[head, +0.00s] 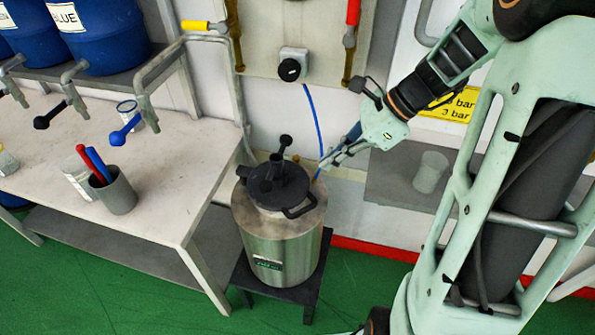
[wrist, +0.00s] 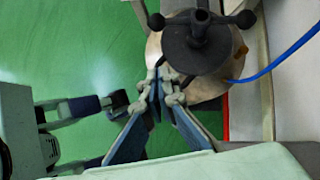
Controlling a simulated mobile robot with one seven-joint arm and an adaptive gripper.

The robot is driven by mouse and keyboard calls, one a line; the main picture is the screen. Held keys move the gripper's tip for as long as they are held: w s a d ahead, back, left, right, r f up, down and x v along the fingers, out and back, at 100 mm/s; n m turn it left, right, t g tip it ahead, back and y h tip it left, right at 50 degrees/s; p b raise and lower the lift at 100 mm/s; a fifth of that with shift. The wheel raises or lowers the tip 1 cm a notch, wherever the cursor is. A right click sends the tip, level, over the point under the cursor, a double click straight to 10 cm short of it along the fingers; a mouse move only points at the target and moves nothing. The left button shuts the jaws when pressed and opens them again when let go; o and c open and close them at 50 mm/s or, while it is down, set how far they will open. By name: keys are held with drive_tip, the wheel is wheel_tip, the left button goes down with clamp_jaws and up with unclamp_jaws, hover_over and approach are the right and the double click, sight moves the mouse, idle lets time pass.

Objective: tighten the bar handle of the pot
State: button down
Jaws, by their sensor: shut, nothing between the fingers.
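The pot (head: 278,235) is a steel cylinder with a black lid (head: 272,186), standing on a small dark stand. A black bar handle with ball ends (head: 284,143) rises above the lid's centre. In the wrist view the bar handle (wrist: 201,17) lies across the top of the black lid (wrist: 200,48). My gripper (head: 328,163) is beside the pot's upper right side, near the lid's rim. In the wrist view its fingertips (wrist: 162,90) are together, in front of the lid's near edge, with nothing between them. It appears apart from the bar handle.
A blue hose (head: 314,120) runs from the wall panel down towards the pot. A white table (head: 150,190) with a grey cup (head: 117,192) of coloured tools stands at the left. A grey shelf (head: 395,190) holds a clear cup (head: 430,172) at the right.

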sight(277, 165)
drive_tip(key=shift+w+r+m+y, duration=0.2)
drive_tip(key=shift+m+y, duration=0.1)
drive_tip(key=a+r+b+x, duration=0.1)
drive_tip(key=x, duration=1.2)
drive_tip(key=shift+w+a+r, duration=0.2)
drive_tip(key=shift+w+a, duration=0.1)
drive_tip(key=shift+a, duration=0.1)
drive_tip(key=shift+a, duration=0.1)
drive_tip(key=shift+a+m+t, duration=0.15)
drive_tip(key=shift+m+t, duration=0.15)
